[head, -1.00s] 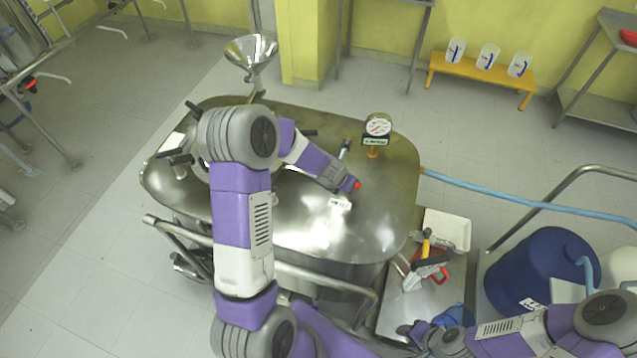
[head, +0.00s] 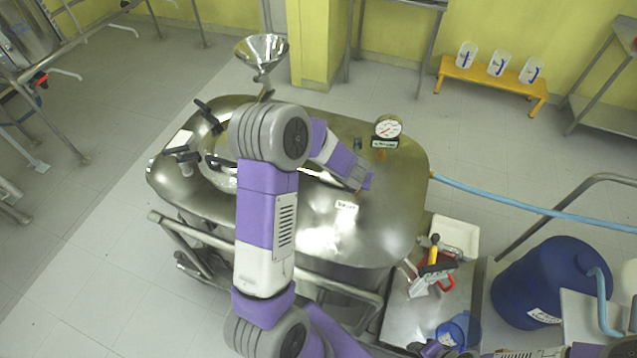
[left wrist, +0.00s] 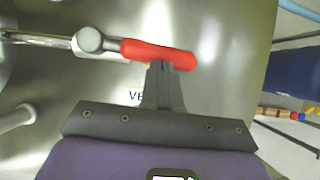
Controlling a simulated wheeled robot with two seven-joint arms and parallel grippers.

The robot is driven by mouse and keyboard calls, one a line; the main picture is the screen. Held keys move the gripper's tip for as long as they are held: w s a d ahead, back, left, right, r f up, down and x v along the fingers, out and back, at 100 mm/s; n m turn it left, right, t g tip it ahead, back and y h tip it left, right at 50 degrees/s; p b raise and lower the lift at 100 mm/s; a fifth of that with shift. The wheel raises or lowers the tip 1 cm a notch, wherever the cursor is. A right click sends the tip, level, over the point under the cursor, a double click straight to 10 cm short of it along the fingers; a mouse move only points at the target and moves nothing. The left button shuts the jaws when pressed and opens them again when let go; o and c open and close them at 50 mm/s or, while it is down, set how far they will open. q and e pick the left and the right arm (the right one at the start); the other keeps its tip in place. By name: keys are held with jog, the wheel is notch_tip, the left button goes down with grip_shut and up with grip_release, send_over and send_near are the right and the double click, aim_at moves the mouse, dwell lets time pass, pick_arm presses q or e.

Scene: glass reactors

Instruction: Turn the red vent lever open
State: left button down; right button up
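The red vent lever (left wrist: 158,53) shows in the left wrist view as a red grip on a metal stem, lying across the picture. A label starting "VE" is partly visible below it on the steel lid. My left gripper (left wrist: 160,70) has its fingers together, with the tips at the middle of the red grip. They touch or nearly touch it, and the grip does not appear pinched between them. In the head view the left gripper (head: 365,182) is over the right part of the reactor lid (head: 390,215), and the lever is hidden. My right gripper is not clearly visible.
A pressure gauge (head: 387,130) stands on the lid behind my left gripper. A steel funnel (head: 262,52) rises at the back. A steel cart with tools (head: 432,275) and a blue drum (head: 548,283) stand at right. A blue hose (head: 520,207) runs right.

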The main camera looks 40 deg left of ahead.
pick_arm(q)
jog(key=shift+s, duration=0.1)
jog(key=s+f+p+v, duration=0.1)
jog(key=p+v, duration=0.3)
jog(key=v, duration=0.9)
jog(key=shift+s+d+r, duration=0.2)
jog(key=shift+s, duration=0.15)
